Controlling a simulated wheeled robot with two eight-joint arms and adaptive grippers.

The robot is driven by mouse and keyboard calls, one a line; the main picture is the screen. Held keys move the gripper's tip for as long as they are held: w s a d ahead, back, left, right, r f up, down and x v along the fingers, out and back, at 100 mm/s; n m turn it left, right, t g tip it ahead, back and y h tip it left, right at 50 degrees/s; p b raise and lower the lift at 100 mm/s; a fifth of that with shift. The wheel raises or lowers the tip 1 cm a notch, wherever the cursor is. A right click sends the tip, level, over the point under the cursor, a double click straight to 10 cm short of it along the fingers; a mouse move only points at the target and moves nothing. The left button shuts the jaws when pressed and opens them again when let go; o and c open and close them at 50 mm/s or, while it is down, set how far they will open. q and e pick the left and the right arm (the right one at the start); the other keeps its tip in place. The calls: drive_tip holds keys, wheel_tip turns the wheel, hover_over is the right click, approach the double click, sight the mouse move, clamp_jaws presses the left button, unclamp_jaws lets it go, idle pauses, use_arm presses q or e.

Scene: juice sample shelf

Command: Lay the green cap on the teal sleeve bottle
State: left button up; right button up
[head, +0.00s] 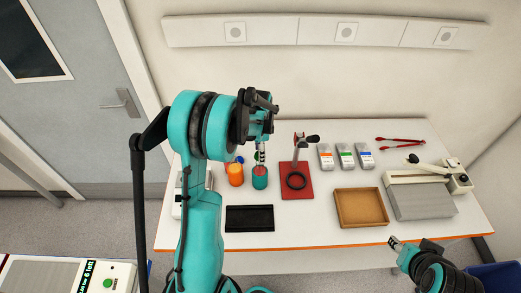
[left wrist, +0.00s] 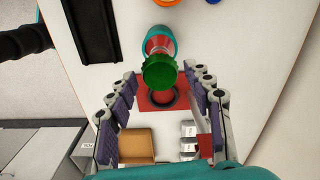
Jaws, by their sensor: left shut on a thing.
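The teal sleeve bottle (head: 260,180) stands upright on the table, right of an orange bottle. In the left wrist view its teal sleeve (left wrist: 153,33) and reddish top show behind the green cap (left wrist: 160,72). The cap lies between my left fingertips, over the bottle's mouth; I cannot tell whether it touches the bottle. My left gripper (head: 260,152) points down directly above the bottle, and its purple-padded fingers (left wrist: 160,85) flank the cap in the left wrist view. My right gripper (head: 396,243) hangs at the table's front right; its opening is unclear.
The orange bottle (head: 235,176) stands close to the left, with a blue thing behind it. A black tray (head: 250,228) lies in front. A red stand with a black ring (head: 297,193) is to the right, then a brown tray (head: 361,221) and several pouches.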

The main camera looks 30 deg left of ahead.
sight(260, 174)
use_arm(q)
drive_tip(key=shift+f+b, duration=0.7)
drive_tip(key=shift+f, duration=0.85)
drive_tip(key=shift+r, duration=0.15)
drive_tip(key=shift+b, duration=0.4)
drive_tip(key=shift+f+b, duration=0.85)
drive_tip(key=shift+f, duration=0.05)
drive_tip(key=o, duration=1)
